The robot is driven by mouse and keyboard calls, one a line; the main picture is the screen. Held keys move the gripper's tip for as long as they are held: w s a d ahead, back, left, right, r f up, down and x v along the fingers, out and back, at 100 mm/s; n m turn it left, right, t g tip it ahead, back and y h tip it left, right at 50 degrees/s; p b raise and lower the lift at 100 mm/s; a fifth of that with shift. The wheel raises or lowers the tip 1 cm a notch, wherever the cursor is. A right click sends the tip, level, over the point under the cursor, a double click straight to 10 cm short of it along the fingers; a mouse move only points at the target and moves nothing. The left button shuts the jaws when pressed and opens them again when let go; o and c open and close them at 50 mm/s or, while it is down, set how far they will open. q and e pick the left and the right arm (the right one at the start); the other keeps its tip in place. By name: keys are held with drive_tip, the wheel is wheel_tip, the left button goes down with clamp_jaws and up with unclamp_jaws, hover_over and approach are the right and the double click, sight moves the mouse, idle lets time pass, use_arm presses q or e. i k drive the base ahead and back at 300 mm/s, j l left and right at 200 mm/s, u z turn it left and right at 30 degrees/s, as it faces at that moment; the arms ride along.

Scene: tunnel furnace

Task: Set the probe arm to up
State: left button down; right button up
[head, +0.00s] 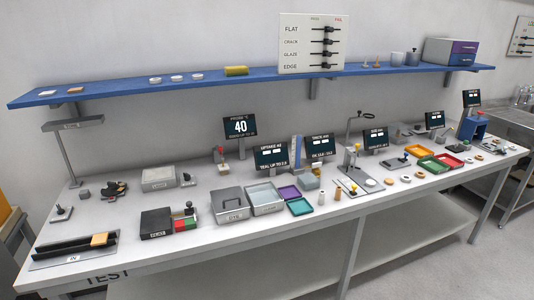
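A dark display (240,127) reading "PROBE °C" and 40 stands at the back of the bench, left of the middle. Just left of its post is a small upright lever-like device (220,156) with a red top. I cannot tell for sure whether this is the probe arm or how it is set. Further right, a metal stand (350,160) on a plate rises from the bench, and a thin post with a bent top (359,117) shows behind it. Neither of my grippers is in view.
A blue shelf (130,89) runs above, with a slider panel (311,43). Grey floor is free in front.

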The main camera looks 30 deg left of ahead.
sight(219, 149)
drive_tip(key=u, duration=1.2)
